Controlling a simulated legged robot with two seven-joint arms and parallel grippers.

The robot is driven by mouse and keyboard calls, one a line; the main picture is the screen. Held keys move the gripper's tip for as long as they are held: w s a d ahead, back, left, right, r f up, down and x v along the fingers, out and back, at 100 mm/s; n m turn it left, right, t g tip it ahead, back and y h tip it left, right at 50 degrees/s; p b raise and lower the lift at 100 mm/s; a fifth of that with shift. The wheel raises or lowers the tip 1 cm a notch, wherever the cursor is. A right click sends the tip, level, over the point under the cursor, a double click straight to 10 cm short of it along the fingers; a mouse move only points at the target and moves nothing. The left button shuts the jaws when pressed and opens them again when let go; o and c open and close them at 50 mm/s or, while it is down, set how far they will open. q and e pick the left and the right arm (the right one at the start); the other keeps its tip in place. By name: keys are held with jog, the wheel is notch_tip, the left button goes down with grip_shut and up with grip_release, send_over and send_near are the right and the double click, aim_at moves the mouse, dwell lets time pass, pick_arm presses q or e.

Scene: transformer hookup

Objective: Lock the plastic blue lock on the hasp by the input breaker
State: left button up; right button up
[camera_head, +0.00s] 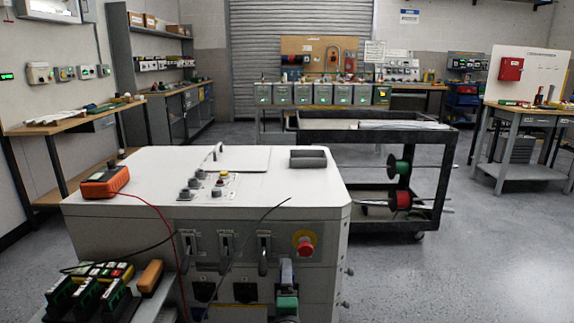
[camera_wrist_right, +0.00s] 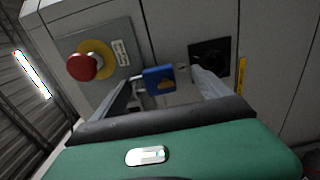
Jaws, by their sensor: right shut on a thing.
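In the right wrist view the blue plastic lock (camera_wrist_right: 159,80) sits between the fingers of my right gripper (camera_wrist_right: 163,80), which is shut on it. Metal parts show at the lock's left side, but I cannot tell whether its shackle passes through the hasp. A black square fitting (camera_wrist_right: 210,57) is on the panel behind the right finger. In the head view my right gripper (camera_head: 287,272) is low at the cabinet front, below the red stop button (camera_head: 305,244). The lock is not clear there. Lever breakers (camera_head: 226,246) line the front panel. My left gripper is not in view.
The light grey cabinet (camera_head: 130,165) carries an orange meter (camera_head: 105,182), with red and black leads hanging down the front. A grey tray (camera_head: 308,158) is on its top. Terminal blocks (camera_head: 88,294) are at lower left. A dark cart (camera_head: 375,150) stands behind; floor at right is clear.

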jog(key=o, duration=0.3)
jog(key=shift+f, duration=0.15)
jog(key=shift+w, duration=0.1)
jog(key=shift+r, duration=0.2)
